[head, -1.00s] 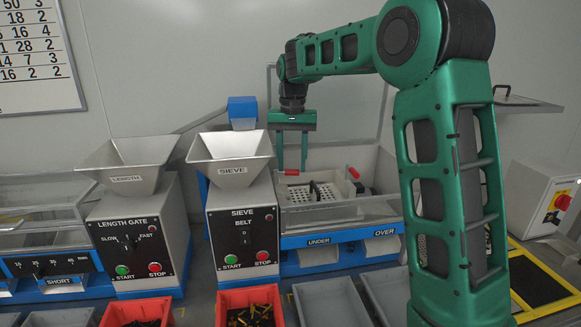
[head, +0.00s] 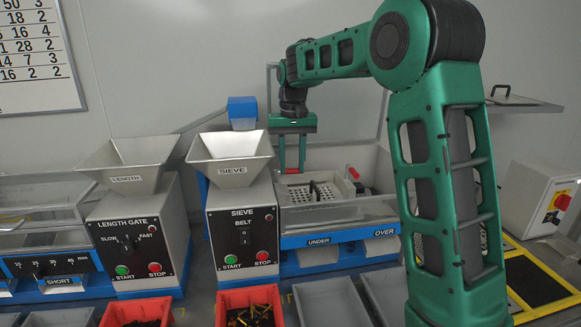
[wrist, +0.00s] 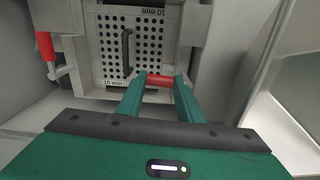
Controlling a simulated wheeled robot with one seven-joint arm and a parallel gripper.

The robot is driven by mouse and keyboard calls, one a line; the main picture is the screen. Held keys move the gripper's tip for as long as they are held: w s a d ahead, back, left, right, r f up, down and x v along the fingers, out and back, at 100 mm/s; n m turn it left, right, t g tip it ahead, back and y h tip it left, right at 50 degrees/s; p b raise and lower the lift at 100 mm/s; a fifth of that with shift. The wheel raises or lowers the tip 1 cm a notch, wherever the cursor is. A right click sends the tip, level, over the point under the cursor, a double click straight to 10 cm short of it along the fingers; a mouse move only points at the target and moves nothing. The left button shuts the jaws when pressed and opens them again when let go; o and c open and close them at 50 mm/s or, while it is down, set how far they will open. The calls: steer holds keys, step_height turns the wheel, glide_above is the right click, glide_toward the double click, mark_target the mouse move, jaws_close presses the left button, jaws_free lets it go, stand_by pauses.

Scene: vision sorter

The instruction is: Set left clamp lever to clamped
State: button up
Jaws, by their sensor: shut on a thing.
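The left clamp lever has a red grip (head: 292,171), at the left side of the sieve box in the head view. My gripper (head: 291,172) is down over it with its fingers pointing down. In the wrist view the red grip (wrist: 160,81) lies crosswise between my fingertips, and my gripper (wrist: 159,84) is shut on it. Most of this lever's arm and its pivot are hidden. The other clamp lever, also red (head: 353,173), is at the right of the box. It shows at the left in the wrist view (wrist: 45,46), apart from my gripper.
A perforated sieve plate (wrist: 152,42) with a black handle (wrist: 127,52) sits between the levers. A clear raised cover (head: 340,105) stands behind the box. The sieve hopper (head: 231,150) is close to the left. Red bins (head: 228,312) stand in front.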

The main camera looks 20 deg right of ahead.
steer(key=shift+w+n, duration=0.25)
steer(key=shift+n, duration=0.25)
steer(key=o, duration=0.8)
steer(key=shift+r, duration=0.15)
step_height(320, 180, up, 10)
steer(key=shift+r, duration=0.25)
